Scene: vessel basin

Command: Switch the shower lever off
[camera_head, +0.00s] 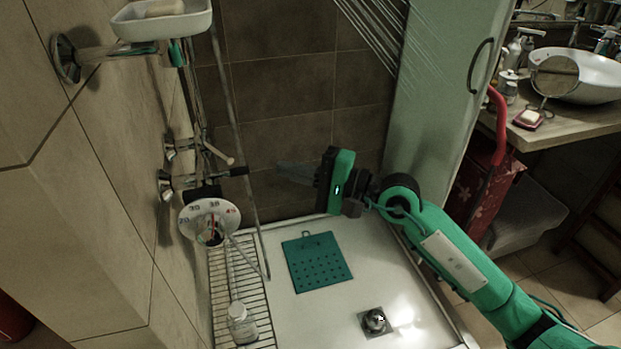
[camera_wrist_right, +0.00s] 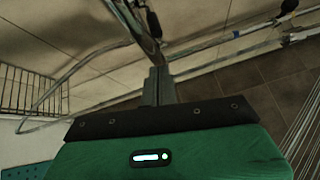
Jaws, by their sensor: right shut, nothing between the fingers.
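The shower fittings are on the tiled wall at the left in the head view. A pale, slim lever (camera_head: 218,153) sticks out to the right and tilts down. Just below it is a dark-ended handle (camera_head: 237,171); I cannot tell which one is the shower lever. My right gripper (camera_head: 283,171) is to the right of both, apart from them, its fingers pointing left. In the right wrist view its fingers (camera_wrist_right: 158,85) are together and empty, with a chrome bar (camera_wrist_right: 143,32) behind their tips. A dark knob (camera_wrist_right: 288,6) shows at the top right. My left gripper is out of view.
A round temperature dial (camera_head: 208,216) hangs below the fittings. A wire rack (camera_head: 223,285) with a jar (camera_head: 240,326), a green mat (camera_head: 317,262) and a drain (camera_head: 374,320) are below. A soap dish (camera_head: 160,28) is above. A pale panel (camera_head: 440,100) stands right of the gripper.

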